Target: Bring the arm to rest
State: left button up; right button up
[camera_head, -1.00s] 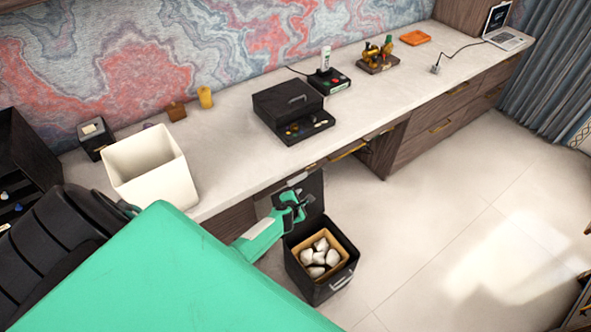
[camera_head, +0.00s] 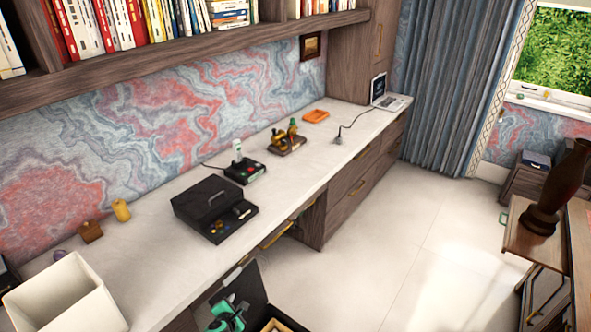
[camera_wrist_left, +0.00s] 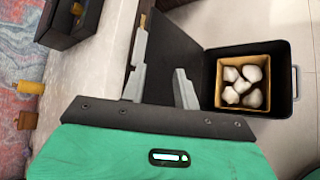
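My left gripper (camera_head: 236,312) shows at the bottom edge of the head view, in front of the desk, beside an open dark lid. In the left wrist view its two grey fingers (camera_wrist_left: 160,78) stand apart with nothing between them. Below and beyond it is a black open box (camera_wrist_left: 283,108) with a handle. The box holds a tan inner tray with several white stones (camera_wrist_left: 241,86). In the head view only a corner of this box (camera_head: 285,318) shows. My right gripper is in neither view.
A dark vase (camera_head: 558,190) stands on a wooden stand at the right. The floor (camera_head: 400,240) between is clear.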

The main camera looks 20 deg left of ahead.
pick_arm(q)
jog(key=s+d+f+m+g+h+b, duration=0.2)
jog(key=s+d+f+m+b, duration=0.15)
jog(key=s+f+m, duration=0.7)
jog(key=s+d+f+m+g+h+b, duration=0.1)
jog(key=s+d+f+m+g+b, duration=0.15)
jog(key=s+d+f+m, duration=0.75)
jog(key=s+f+m+g+b, duration=0.1)
jog(key=s+f, duration=0.4)
jog(key=s, duration=0.5)
jog(key=s+a+f+m+g+b, duration=0.1)
jog(key=s+f+m, duration=0.4)
jog(key=s, duration=0.5)
jog(key=s+a+f+m+g+b, duration=0.1)
jog(key=s+f+m+g+b, duration=0.2)
jog(key=s+f, duration=0.3)
jog(key=s+m+g, duration=0.1)
jog(key=s, duration=0.3)
